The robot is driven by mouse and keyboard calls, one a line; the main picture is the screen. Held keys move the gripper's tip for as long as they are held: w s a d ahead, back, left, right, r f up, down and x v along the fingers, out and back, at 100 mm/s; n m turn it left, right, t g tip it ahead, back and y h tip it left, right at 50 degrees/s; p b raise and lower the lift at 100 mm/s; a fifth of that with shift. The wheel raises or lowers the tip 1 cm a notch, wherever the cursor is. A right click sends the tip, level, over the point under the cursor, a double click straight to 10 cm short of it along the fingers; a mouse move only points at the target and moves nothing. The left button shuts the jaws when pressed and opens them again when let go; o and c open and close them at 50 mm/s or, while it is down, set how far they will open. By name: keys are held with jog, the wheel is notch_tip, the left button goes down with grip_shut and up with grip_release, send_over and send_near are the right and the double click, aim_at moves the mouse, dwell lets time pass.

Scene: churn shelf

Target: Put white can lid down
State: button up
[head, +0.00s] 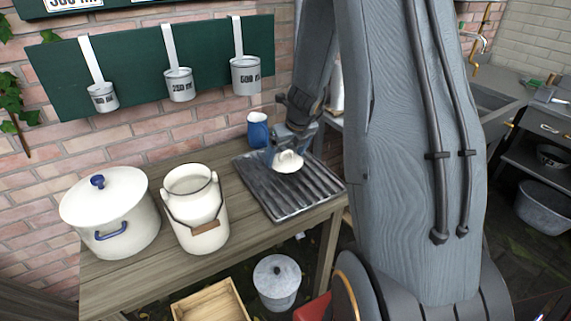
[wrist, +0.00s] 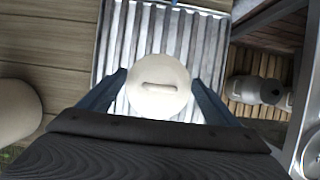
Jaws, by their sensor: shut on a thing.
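The white can lid (head: 288,162) is a round cream-white lid with a bar handle on top. It is at the ribbed metal draining tray (head: 318,190) on the wooden table; I cannot tell whether it touches the ribs. My gripper (head: 285,150) is shut on the lid. In the wrist view the lid (wrist: 159,88) sits between the two blue fingers of my gripper (wrist: 160,92), over the ribbed tray (wrist: 190,40). The white milk can (head: 200,232) stands open, without a lid, left of the tray, its wooden-gripped handle hanging at the front.
A white lidded pot (head: 125,215) stands at the table's left end. A blue jug (head: 258,130) stands behind the tray. Measuring cups (head: 245,78) hang on the green board. A grey lidded can (head: 277,285) and a wooden crate (head: 208,302) are below the table.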

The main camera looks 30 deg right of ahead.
jog(key=shift+f+b, duration=0.55)
jog(key=shift+f, duration=0.8)
jog(key=shift+f, duration=0.1)
jog(key=o, duration=1)
